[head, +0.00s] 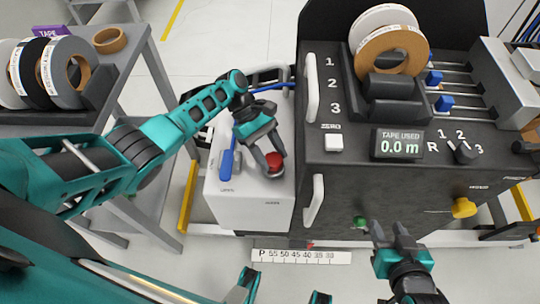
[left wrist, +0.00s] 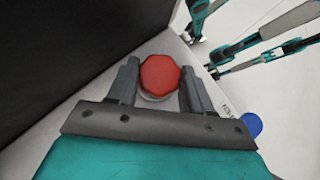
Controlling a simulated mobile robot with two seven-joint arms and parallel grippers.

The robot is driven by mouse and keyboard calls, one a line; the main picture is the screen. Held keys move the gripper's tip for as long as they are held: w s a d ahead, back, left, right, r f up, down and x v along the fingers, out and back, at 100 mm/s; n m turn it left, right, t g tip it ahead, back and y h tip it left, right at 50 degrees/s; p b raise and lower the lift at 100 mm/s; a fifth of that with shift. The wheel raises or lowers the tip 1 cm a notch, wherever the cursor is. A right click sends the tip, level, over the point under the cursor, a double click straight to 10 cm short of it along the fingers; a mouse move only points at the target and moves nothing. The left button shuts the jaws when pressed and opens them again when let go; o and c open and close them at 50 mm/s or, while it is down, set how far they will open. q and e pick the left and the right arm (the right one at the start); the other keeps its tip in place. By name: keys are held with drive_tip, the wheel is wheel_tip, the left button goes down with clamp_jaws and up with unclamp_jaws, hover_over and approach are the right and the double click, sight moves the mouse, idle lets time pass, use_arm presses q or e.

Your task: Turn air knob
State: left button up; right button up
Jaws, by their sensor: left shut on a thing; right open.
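The red knob (head: 274,161) sits on top of the white box (head: 250,205) at the left side of the dark machine. In the left wrist view the red knob (left wrist: 160,77) lies between the two grey fingers of my left gripper, on a pale base. My left gripper (head: 268,154) is shut on this knob from above. My right gripper (head: 396,240) is open and empty in front of the machine, near the green knob (head: 360,222). The lettering by the red knob is too small to read in the head view.
A blue lever (head: 227,160) is left of the red knob. The dark machine (head: 345,175) carries white handles, a display (head: 401,144) reading 0.0 m, a selector knob (head: 464,153) and a yellow knob (head: 464,207). Tape rolls stand on a grey table (head: 130,75) at left.

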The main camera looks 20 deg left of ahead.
use_arm(q)
drive_tip(key=shift+f+m+g, duration=0.15)
drive_tip(key=shift+m+g, duration=0.25)
drive_tip(key=shift+m, duration=0.1)
drive_tip(key=shift+m+y+b, duration=0.3)
drive_tip(key=shift+y+b, duration=0.05)
drive_tip(key=shift+y, duration=0.05)
drive_tip(key=o, duration=1)
drive_tip(key=shift+o, duration=0.2)
drive_tip(key=shift+w+r, duration=0.15)
drive_tip(key=shift+r, duration=0.05)
drive_tip(key=v, duration=1.2)
drive_tip(key=shift+w+a, duration=0.2)
drive_tip(key=shift+w, duration=0.15)
